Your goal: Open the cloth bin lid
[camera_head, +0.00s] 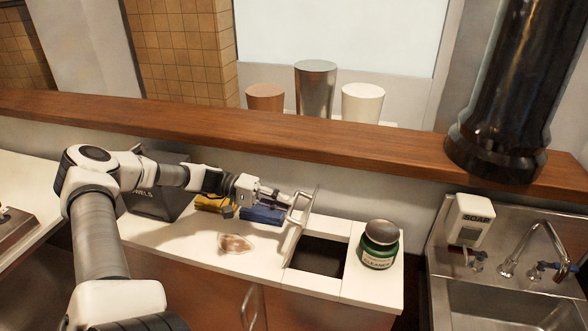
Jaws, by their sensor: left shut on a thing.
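The cloth bin is a dark square opening (318,256) in the white counter top. Its lid (299,235) stands steeply tilted up at the left edge of the opening, seen nearly edge-on. My left gripper (288,204) comes in from the left and is shut on the lid's metal handle (299,207). The fingertips are small here and partly hidden by the handle. My right gripper is not in view.
A green cleaner jar (379,245) stands right of the opening. Left of it lie a crumpled cloth (235,244), a blue folded cloth (262,215) and a yellow one (209,204). A dark towel box (160,199) stands behind my arm. A sink (500,304) is at right.

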